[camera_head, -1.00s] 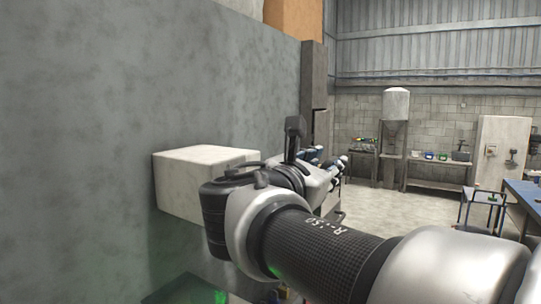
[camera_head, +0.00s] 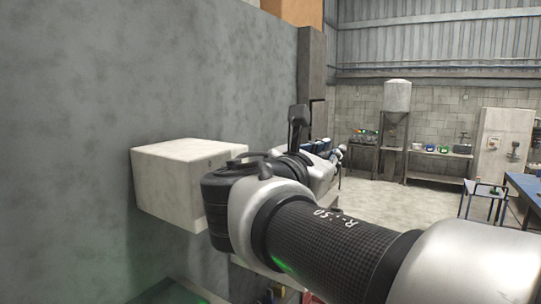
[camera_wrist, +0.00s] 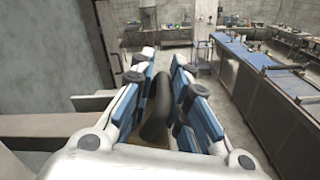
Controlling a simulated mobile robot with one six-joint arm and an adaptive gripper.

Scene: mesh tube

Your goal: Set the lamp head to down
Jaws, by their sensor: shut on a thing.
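My gripper (camera_head: 328,152) shows in the head view beyond the wrist, near the grey wall. In the wrist view my gripper (camera_wrist: 163,84), with blue-padded fingers, is shut on a dark rounded piece, which I take to be the lamp head (camera_wrist: 157,118). The piece stands between the finger pads and leans slightly. The fingers hide its sides, and its lower end is out of sight. In the head view my wrist and fingers hide it, so I cannot tell which way it faces.
A pale block (camera_head: 170,183) juts from the grey wall (camera_head: 110,80) at left, close beside my wrist. A blue-topped bench (camera_wrist: 255,65) stands at right in the wrist view. Open floor (camera_head: 385,198) lies beyond my arm, with shelves and a tank (camera_head: 397,97) at the back.

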